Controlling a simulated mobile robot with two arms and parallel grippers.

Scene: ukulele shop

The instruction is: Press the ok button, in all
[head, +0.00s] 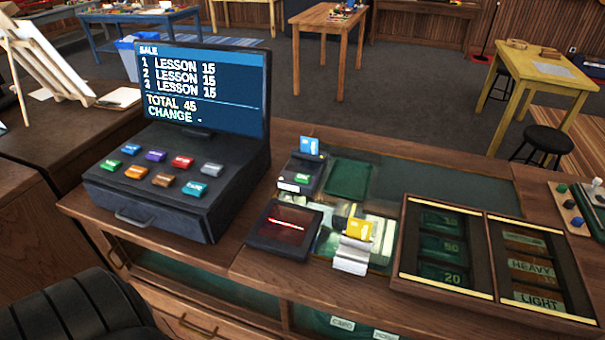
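The cash register (165,195) stands on the wooden counter at the left. Its screen (200,85) reads SALE, three lines of LESSON 15, TOTAL 45 and CHANGE with a dash. Several coloured keys lie in rows below the screen, among them a green key (112,165), a red key (182,161) and a teal key (195,189). Their labels are too small to read surely. A small card terminal (294,187) right of the register has a green button (302,178) and a blue card (310,146) standing at its back. I cannot tell which button is ok. Neither gripper shows.
A black scanner (285,229) with a red line lies in front of the terminal. A yellow card (358,229) stands in a silver holder (352,256). A wooden tray (445,286) with labelled compartments is at right. A black ribbed shape (85,310) fills the lower left.

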